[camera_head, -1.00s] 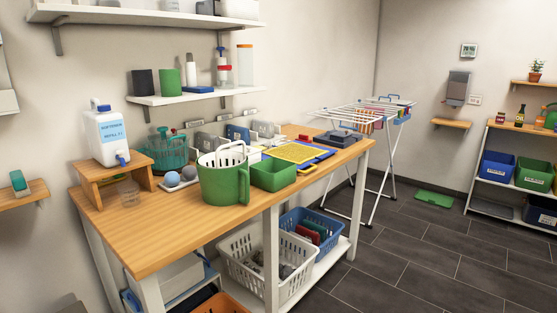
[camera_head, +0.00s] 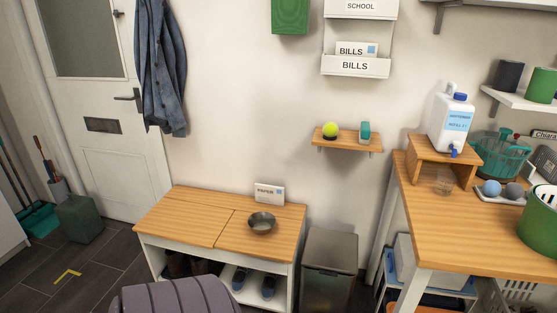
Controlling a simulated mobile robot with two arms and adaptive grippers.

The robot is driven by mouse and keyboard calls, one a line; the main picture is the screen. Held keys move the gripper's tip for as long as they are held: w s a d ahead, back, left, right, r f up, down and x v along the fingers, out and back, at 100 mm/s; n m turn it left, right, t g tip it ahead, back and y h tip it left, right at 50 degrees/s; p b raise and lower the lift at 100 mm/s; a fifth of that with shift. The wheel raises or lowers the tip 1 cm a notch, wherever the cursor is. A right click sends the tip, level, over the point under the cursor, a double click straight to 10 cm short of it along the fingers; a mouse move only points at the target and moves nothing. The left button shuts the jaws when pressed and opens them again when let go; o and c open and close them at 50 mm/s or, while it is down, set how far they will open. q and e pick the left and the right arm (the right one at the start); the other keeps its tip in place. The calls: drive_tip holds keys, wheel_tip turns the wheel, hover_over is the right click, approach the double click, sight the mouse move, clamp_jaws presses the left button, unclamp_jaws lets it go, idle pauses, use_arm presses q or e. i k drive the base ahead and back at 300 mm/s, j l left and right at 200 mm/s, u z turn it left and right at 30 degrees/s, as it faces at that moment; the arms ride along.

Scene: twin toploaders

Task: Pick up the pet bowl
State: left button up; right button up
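A small round metal bowl (camera_head: 262,222), grey and shiny, sits upright on the right part of the wooden top of a low shoe bench (camera_head: 187,217). It looks like the pet bowl. A small card marked PAPER (camera_head: 269,193) stands just behind it against the wall. Neither of my grippers shows in the head view, so I cannot see whether they are open or shut.
A rounded purple-grey object (camera_head: 180,297) stands in front of the bench at the bottom edge. A dark bin (camera_head: 329,265) stands right of the bench, then the wooden worktable (camera_head: 455,236). Dark floor (camera_head: 98,267) is open at the left, before the door (camera_head: 98,120).

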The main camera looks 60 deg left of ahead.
sight(262, 224)
drive_tip(key=u, duration=2.1)
drive_tip(key=z, duration=0.6)
drive_tip(key=i+j+z, duration=0.1)
drive_tip(key=j+z, duration=0.65)
drive_tip(key=j, duration=0.15)
drive_tip(key=j+z, duration=0.4)
drive_tip(key=j, duration=0.1)
